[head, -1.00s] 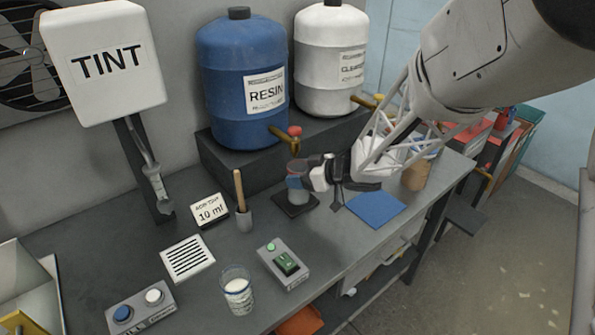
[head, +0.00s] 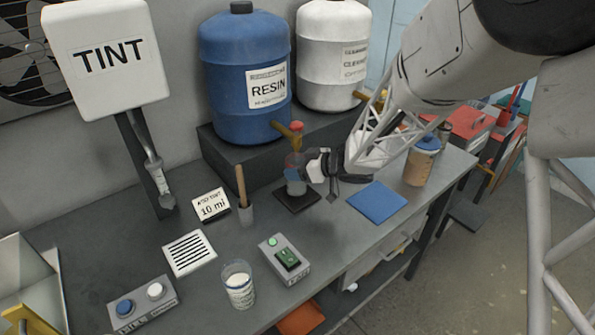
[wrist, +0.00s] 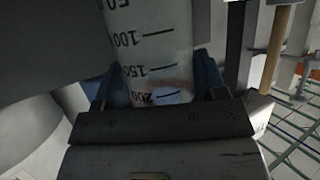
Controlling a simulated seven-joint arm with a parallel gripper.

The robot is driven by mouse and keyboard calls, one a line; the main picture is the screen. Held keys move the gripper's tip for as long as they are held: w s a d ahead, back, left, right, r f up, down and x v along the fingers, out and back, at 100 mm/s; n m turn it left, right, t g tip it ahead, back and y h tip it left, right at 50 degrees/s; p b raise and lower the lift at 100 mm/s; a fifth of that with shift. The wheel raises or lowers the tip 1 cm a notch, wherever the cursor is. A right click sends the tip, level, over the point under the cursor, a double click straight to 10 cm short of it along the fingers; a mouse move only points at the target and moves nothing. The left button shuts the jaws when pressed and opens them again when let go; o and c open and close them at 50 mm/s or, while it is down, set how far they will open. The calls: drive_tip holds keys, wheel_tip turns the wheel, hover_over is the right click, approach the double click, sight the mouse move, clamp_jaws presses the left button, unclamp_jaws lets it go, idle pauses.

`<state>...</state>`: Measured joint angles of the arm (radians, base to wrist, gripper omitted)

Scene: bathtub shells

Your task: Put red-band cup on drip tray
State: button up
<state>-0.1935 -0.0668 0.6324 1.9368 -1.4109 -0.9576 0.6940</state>
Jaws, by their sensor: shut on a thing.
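My gripper (head: 303,172) is shut on a clear measuring cup (head: 293,162) below the resin tap. A reddish rim shows on this cup, so it appears to be the red-band cup. In the wrist view the cup (wrist: 152,45) stands between the fingers, with printed marks from 50 to 200. A dark square plate (head: 297,199), which may be the drip tray, lies directly under the cup. I cannot tell whether they touch. A white slotted plate (head: 189,253) lies on the bench to the left, and could also be the drip tray.
A second cup with white contents (head: 238,287) stands in front, beside a green-switch box (head: 285,262). A stirring stick in a holder (head: 242,205) and a "10 ml" card (head: 211,205) stand left of my gripper. A blue mat (head: 376,197) lies right, near a blue-lidded jar (head: 422,162).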

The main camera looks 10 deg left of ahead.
drive_tip(key=shift+f, duration=0.8)
drive_tip(key=shift+f, duration=0.15)
drive_tip(key=o, duration=0.9)
drive_tip(key=shift+o, duration=0.2)
drive_tip(key=v, duration=1.2)
drive_tip(key=shift+w, duration=0.1)
